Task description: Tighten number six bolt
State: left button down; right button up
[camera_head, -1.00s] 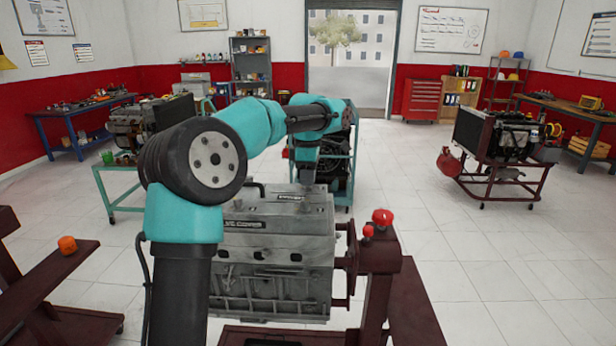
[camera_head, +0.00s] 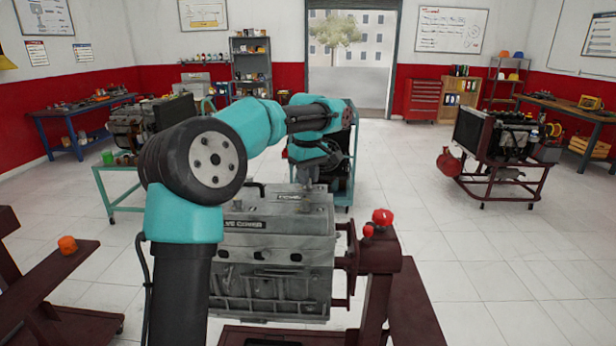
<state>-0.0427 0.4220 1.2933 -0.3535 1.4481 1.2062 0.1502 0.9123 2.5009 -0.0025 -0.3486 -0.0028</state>
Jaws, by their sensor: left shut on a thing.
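The grey engine block (camera_head: 272,262) is mounted on a dark red stand (camera_head: 378,265) in front of me. Its top cover carries raised lettering. My left arm reaches over the block from the left. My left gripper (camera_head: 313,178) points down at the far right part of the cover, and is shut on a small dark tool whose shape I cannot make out. I cannot tell whether the tool touches a bolt. The number six bolt is too small or hidden to pick out. My right gripper is out of view.
Red knobs (camera_head: 382,217) top the stand's post right of the block. An orange knob (camera_head: 67,244) sits on a dark red beam at left.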

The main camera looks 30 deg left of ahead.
pick_arm(q)
jog(key=m, duration=1.4)
jog(key=shift+m, duration=0.3)
jog(key=m, duration=0.5)
jog(key=shift+m, duration=0.3)
jog(key=m, duration=0.5)
jog(key=c, duration=1)
grip_release()
jog(key=shift+r, duration=0.1)
